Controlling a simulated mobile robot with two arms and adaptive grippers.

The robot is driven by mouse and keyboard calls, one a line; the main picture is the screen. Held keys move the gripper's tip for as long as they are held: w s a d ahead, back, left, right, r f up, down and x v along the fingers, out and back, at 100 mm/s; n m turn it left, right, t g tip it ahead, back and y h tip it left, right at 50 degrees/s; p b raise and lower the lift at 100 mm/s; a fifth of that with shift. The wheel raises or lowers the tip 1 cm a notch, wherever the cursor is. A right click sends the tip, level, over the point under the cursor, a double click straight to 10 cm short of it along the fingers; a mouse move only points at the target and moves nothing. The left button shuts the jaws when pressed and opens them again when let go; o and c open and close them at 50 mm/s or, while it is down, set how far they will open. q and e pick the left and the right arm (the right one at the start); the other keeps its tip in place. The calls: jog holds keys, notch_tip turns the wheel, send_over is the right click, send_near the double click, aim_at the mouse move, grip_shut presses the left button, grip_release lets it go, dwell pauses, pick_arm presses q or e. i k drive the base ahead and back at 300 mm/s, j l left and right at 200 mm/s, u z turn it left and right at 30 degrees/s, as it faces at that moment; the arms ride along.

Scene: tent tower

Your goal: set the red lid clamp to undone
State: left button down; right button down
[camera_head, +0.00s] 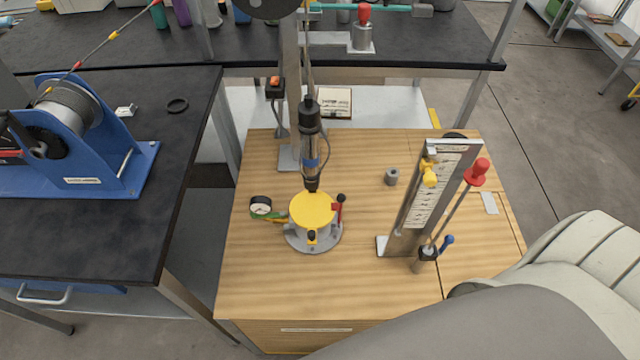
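A small metal pot (298,241) with a yellow lid (313,209) stands on the wooden bench. The red lid clamp (337,208) is at the right of the lid, with a dark knob standing up beside the rim. I cannot tell from this view whether it still presses on the lid. Neither of my grippers shows in this view.
A dark cylindrical tool (310,140) hangs just above the lid. A metal upright stand (410,215) with a red knob (477,170) is to the right. A blue winch (90,140) sits on the black table at left. The wooden bench front (330,285) is clear.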

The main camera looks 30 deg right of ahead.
aim_at(341, 198)
jog(key=z, duration=0.95)
jog(key=k+l, duration=0.25)
jog(key=k, duration=0.15)
